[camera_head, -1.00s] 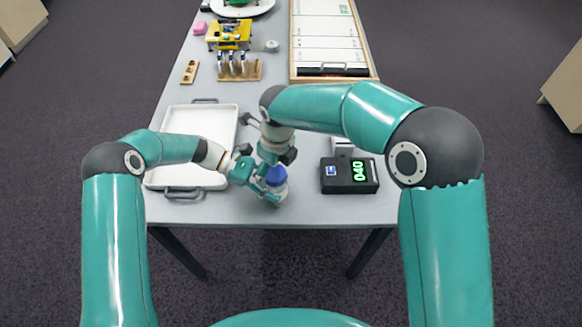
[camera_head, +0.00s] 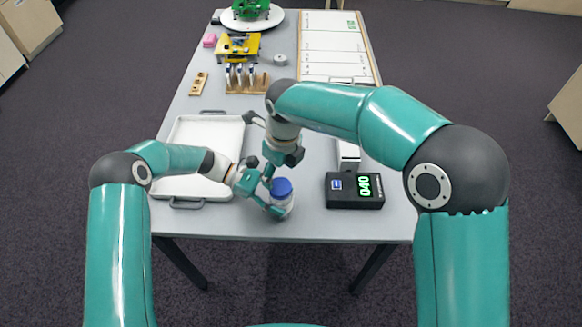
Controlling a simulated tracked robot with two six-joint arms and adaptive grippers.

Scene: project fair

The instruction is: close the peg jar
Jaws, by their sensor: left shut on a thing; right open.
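The peg jar (camera_head: 281,204) is a small clear jar standing near the front edge of the table. Its blue lid (camera_head: 281,187) sits on top of it; I cannot tell how tightly. My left gripper (camera_head: 274,200) is shut on the jar, reaching it from the left, low on its side. My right gripper (camera_head: 270,172) is open and empty, just above and to the left of the lid. The jar's left side is partly hidden by my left gripper, and its contents are too small to tell.
A white tray (camera_head: 165,188) lies left of the jar. A black box with a green display (camera_head: 354,190) lies to its right, with a white object (camera_head: 348,153) behind it. A wooden rack (camera_head: 245,86), a yellow stand (camera_head: 238,46) and a whiteboard (camera_head: 330,45) are farther back.

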